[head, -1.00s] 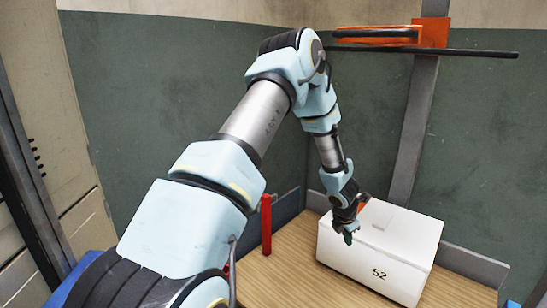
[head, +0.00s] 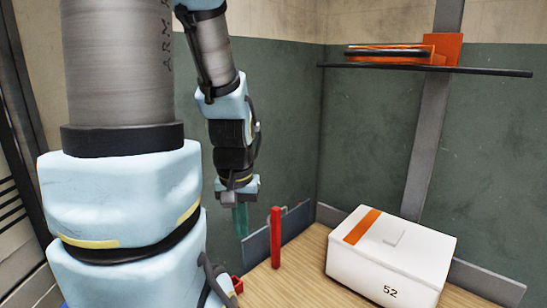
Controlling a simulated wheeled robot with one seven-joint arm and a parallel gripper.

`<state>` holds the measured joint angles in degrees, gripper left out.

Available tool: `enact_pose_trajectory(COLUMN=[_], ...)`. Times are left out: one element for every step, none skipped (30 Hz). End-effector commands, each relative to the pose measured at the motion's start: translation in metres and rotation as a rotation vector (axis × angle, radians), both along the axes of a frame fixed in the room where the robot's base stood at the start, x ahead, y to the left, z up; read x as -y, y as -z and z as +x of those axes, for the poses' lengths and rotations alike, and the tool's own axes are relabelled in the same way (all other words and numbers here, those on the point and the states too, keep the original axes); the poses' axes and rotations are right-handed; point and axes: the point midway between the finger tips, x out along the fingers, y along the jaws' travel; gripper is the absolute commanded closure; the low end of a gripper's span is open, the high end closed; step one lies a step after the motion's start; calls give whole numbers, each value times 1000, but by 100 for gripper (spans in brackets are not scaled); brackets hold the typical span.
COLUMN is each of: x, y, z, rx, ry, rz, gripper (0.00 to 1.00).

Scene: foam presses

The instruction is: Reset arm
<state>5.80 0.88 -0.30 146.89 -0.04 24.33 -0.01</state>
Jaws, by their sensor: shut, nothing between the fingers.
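My gripper (head: 240,218) hangs at the end of my raised arm, left of the middle of the head view. It points down with its teal fingers together and holds nothing. It is to the left of the red post and well apart from the white box (head: 385,268). The box is closed, has an orange stripe on its lid and the number 52 on its front, and sits on the wooden surface (head: 297,272).
A red upright post (head: 276,238) stands on the wooden surface. Low grey panels (head: 485,282) edge the surface. An orange-and-black bracket (head: 400,52) with a black bar is on a grey column at the back. Free wood lies between post and box.

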Motion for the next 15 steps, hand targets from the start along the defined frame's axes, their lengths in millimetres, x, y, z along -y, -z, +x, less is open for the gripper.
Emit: enact_pose_trajectory(x=[1, 1, 1, 1, 1, 1, 1, 1, 1, 1, 1, 1, 1, 1, 1], y=[-21, -26, -34, -40, -46, -55, -62, -69, -78, -85, -91, -98, -103, -107, -110], z=[1, 1, 1, 1, 1, 1, 1, 1, 1, 1, 1, 1, 1, 2, 2], rx=[-1, -1, 0, 0, 0, 0, 0, 0, 1, 1, 1, 1, 1, 1, 1], ry=[-1, -1, -2, -3, -3, -3, -4, -4, -4, -4, -5, -5, -5, -5, -5], rz=[-1, -1, -1, -1, -1, -1, -2, -3, -3, -3, -3, -3, -3, -3, -3], gripper=[100, 100, 100, 100, 100, 100, 100, 100, 100, 100, 100, 100, 100, 100, 100])
